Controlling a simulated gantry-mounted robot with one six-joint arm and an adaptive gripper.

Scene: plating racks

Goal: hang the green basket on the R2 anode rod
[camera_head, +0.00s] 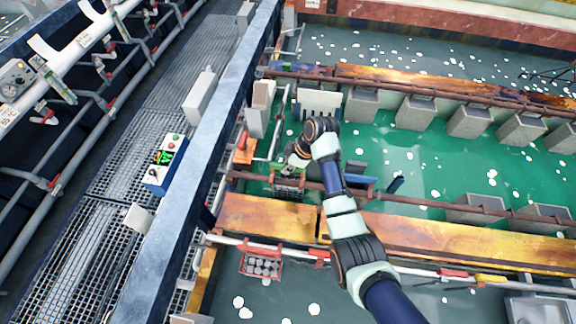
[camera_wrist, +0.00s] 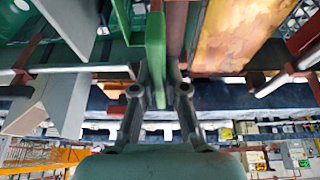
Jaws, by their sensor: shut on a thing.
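My gripper (camera_head: 290,165) is at the end of my arm, over the green bath left of centre in the head view. In the wrist view my gripper (camera_wrist: 161,98) is shut on a flat green strip (camera_wrist: 155,60), which looks like the hanger of the green basket. Below the gripper in the head view is a small dark basket (camera_head: 288,187) with grey pieces in it; its colour is hard to tell. It is close to a brown rod (camera_head: 430,203) crossing the bath. I cannot read any R2 label, so I cannot tell which rod is R2.
A red basket (camera_head: 262,266) with grey pieces hangs from the nearer pale rod. Rusty orange beams (camera_head: 440,238) run beside the rods. Several grey boxes (camera_head: 415,113) hang along the far rod. A blue rail (camera_head: 190,180) and grating walkway lie left.

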